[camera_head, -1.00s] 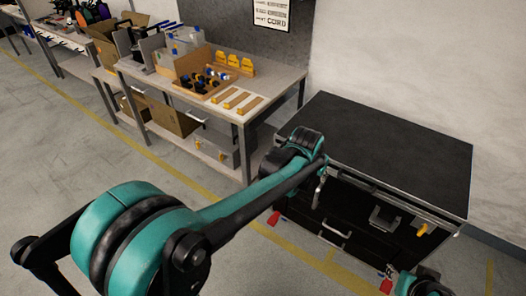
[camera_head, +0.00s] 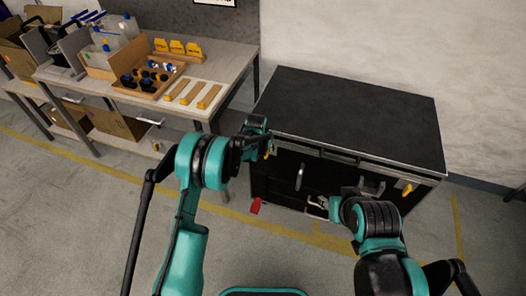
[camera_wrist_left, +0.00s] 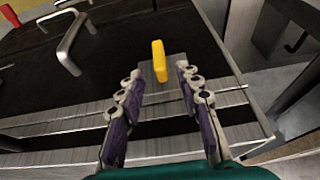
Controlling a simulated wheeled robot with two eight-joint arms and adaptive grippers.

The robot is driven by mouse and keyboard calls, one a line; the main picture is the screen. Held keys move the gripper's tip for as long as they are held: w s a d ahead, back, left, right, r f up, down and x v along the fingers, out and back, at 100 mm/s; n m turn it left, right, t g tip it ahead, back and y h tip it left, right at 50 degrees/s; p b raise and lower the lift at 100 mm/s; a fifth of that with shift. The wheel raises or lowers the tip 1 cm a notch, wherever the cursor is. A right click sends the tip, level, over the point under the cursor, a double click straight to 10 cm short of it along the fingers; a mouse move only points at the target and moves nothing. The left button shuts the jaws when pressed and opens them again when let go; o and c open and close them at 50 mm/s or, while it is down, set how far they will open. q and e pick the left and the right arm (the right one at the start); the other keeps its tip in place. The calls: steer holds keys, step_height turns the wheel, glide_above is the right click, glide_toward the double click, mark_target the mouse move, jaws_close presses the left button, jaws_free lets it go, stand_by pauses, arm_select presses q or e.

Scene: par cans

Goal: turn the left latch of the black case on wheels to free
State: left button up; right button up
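The black case (camera_head: 355,110) stands against the wall, its front facing me. Its left latch, a small yellow tab, shows in the left wrist view (camera_wrist_left: 160,61) and is mostly hidden in the head view (camera_head: 268,153). My left gripper (camera_wrist_left: 158,76) is open, with its two fingers on either side of the latch and a gap on both sides. In the head view my left gripper (camera_head: 264,150) is at the case's front left corner. My right gripper (camera_head: 318,206) is low before the case front; its fingers are too small to read. The yellow right latch (camera_head: 407,188) sits at the front right.
A metal handle (camera_wrist_left: 72,42) stands out from the case front beside the latch. A red caster tab (camera_head: 256,206) is at the floor. A workbench (camera_head: 225,95) with trays and yellow items stands left of the case. Open floor lies in front.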

mark_target(266, 150)
arm_select(q)
steer(key=b+x, duration=0.1)
steer(key=x, duration=0.3)
steer(key=shift+w+f, duration=0.1)
steer(key=shift+f, duration=0.1)
jaws_close()
